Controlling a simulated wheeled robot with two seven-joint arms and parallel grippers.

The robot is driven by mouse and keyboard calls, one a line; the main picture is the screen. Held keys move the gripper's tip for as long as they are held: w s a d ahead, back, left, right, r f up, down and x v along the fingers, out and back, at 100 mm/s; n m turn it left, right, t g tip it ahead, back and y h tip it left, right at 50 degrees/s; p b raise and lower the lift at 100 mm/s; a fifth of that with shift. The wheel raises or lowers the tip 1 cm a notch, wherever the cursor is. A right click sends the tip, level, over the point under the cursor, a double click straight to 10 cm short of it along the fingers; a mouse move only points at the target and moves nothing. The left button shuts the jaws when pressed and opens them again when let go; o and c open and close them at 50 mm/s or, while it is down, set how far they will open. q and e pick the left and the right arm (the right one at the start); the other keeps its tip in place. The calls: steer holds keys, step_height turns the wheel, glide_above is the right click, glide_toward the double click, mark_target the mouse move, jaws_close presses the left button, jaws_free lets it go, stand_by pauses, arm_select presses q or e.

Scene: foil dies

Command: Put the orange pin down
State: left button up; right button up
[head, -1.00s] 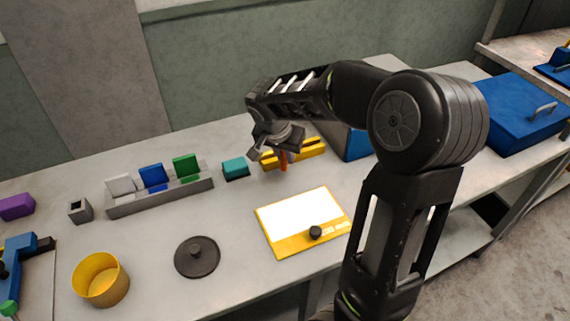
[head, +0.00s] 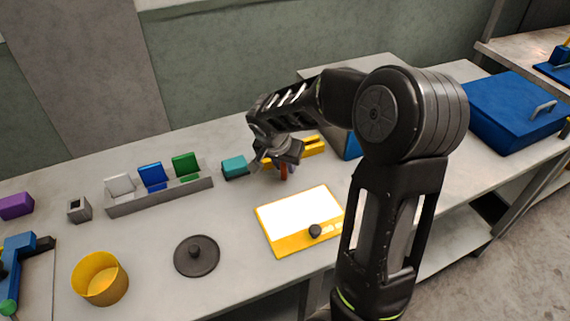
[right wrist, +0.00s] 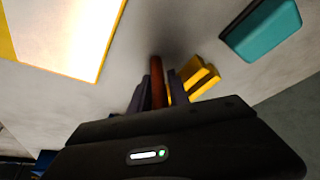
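The orange pin (head: 284,172) shows as a short reddish-orange post below my right gripper (head: 280,161). In the right wrist view the pin (right wrist: 157,80) stands between the two dark fingers of the right gripper (right wrist: 158,92), which are closed around it. The pin points down toward the grey table; I cannot tell whether its tip touches. A yellow block with raised parts (head: 314,147) lies just behind the gripper, partly hidden; it also shows in the right wrist view (right wrist: 203,78). My left gripper is not in view.
A teal block (head: 235,167) sits left of the gripper. A yellow-framed white panel (head: 300,215) with a black knob lies in front. A grey rack (head: 160,195) holds several coloured plates. A dark lidded disc (head: 197,257) and a yellow cup (head: 98,281) stand front left.

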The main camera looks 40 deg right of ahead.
steer(key=shift+r, duration=0.15)
steer(key=shift+r, duration=0.15)
steer(key=v, duration=1.1)
steer(key=shift+s+a+r, duration=0.15)
steer(key=shift+a+r, duration=0.1)
steer(key=shift+r, duration=0.05)
